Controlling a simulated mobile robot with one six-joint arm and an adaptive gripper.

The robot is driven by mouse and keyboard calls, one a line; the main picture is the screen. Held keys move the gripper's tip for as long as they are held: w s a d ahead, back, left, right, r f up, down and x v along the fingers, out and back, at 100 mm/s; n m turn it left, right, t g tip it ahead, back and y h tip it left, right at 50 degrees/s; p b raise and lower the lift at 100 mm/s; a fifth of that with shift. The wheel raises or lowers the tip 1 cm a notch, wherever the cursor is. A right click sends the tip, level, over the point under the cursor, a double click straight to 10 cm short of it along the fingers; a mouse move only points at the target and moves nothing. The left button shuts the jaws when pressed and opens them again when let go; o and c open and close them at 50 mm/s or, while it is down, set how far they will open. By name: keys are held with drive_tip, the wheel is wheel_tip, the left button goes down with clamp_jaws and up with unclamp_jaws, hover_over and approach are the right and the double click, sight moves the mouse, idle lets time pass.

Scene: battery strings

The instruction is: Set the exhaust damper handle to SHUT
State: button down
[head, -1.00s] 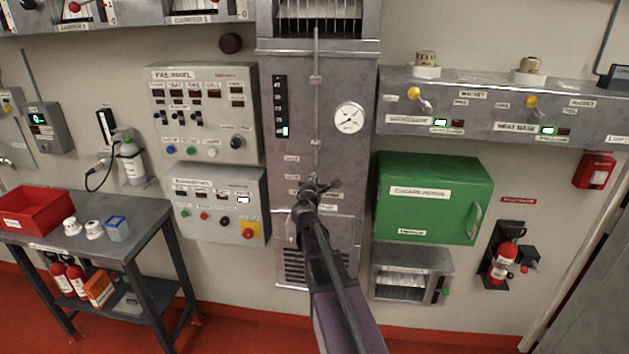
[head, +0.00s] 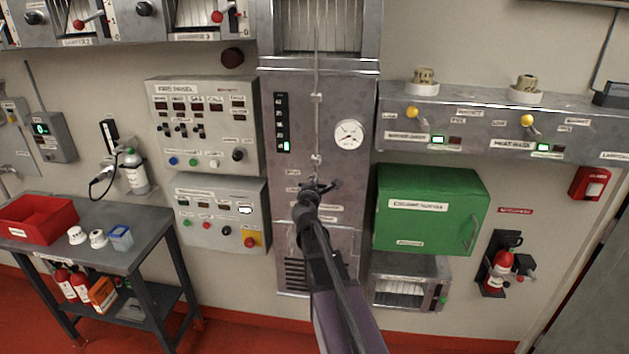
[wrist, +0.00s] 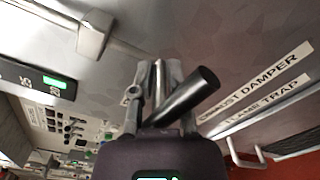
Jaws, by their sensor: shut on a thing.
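The exhaust damper handle is a dark round bar (wrist: 192,95) in the wrist view, tilted up to the right. My gripper (wrist: 152,92) is shut on it, with the bar's free end sticking out past the right finger. In the head view my gripper (head: 315,187) is at the front of the grey metal duct (head: 347,230), just below a thin vertical rod (head: 317,110). An "EXHAUST DAMPER" label (wrist: 262,82) is right of the handle in the wrist view. Small labels (head: 292,173) left of the gripper are too small to read, and my arm hides part of the duct.
A scale strip (head: 282,122) with a green light near its bottom and a round gauge (head: 349,134) are above the gripper. A green cabinet (head: 430,225) is close on the right. Control panels (head: 220,213) are on the left. A table (head: 150,222) stands further left.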

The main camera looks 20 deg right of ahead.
drive_tip(key=shift+w+d+r, duration=0.1)
drive_tip(key=shift+w+r, duration=0.1)
drive_tip(key=shift+w, duration=0.05)
drive_tip(key=c, duration=0.7)
unclamp_jaws()
drive_tip(key=shift+r, duration=0.1)
drive_tip(key=shift+s, duration=0.2)
